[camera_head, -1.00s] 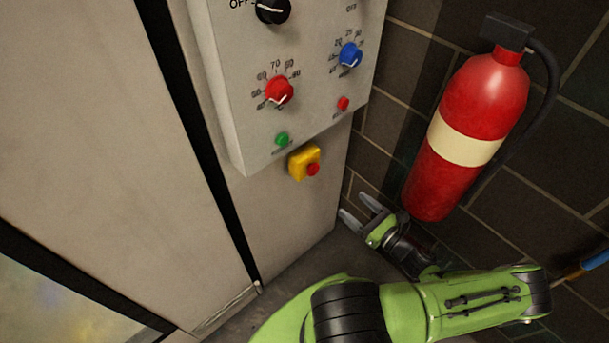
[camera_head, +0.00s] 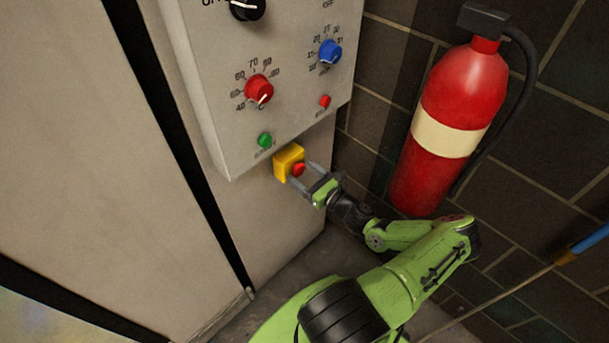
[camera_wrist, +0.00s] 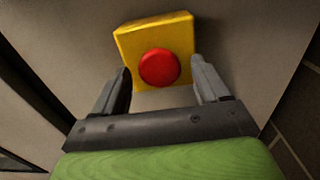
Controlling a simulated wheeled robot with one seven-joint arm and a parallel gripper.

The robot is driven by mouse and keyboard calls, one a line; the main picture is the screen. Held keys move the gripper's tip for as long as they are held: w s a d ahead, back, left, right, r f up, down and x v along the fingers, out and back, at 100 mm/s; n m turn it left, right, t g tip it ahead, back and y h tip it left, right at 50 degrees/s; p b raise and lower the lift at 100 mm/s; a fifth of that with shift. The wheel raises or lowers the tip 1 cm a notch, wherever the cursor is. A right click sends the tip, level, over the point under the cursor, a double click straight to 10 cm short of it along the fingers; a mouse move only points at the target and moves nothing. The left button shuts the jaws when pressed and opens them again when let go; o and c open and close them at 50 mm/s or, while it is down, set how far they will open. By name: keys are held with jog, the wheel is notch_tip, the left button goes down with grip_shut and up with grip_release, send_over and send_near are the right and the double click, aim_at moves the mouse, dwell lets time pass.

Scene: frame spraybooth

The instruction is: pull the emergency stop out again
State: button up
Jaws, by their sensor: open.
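The emergency stop is a red round button (camera_head: 299,170) on a yellow box (camera_head: 284,160), mounted on the cabinet wall just below the control panel. In the wrist view the red button (camera_wrist: 160,68) sits in the middle of the yellow box's face (camera_wrist: 128,42). My gripper (camera_head: 304,174) is at the box with its fingers open. In the wrist view my gripper (camera_wrist: 163,85) has one finger on each side of the red button's lower part, with gaps between. I cannot tell whether the fingertips touch the yellow box or how far in the button sits.
The grey control panel (camera_head: 215,90) above carries a red knob (camera_head: 259,89), a blue knob (camera_head: 330,52), a green button (camera_head: 265,140) and a small red button (camera_head: 324,101). A fire extinguisher (camera_head: 455,125) hangs on the dark brick wall at right, close to my arm.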

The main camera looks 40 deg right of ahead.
jog(key=shift+c, duration=0.3)
grip_shut()
jog(key=shift+s+p, duration=0.4)
jog(key=shift+s, duration=0.4)
jog(key=shift+o, duration=0.3)
grip_release()
jog(key=shift+s, duration=0.1)
jog(key=s+p, duration=0.1)
jog(key=s, duration=1.4)
jog(key=shift+s+d, duration=0.25)
jog(key=shift+s, duration=0.1)
jog(key=shift+w, duration=0.1)
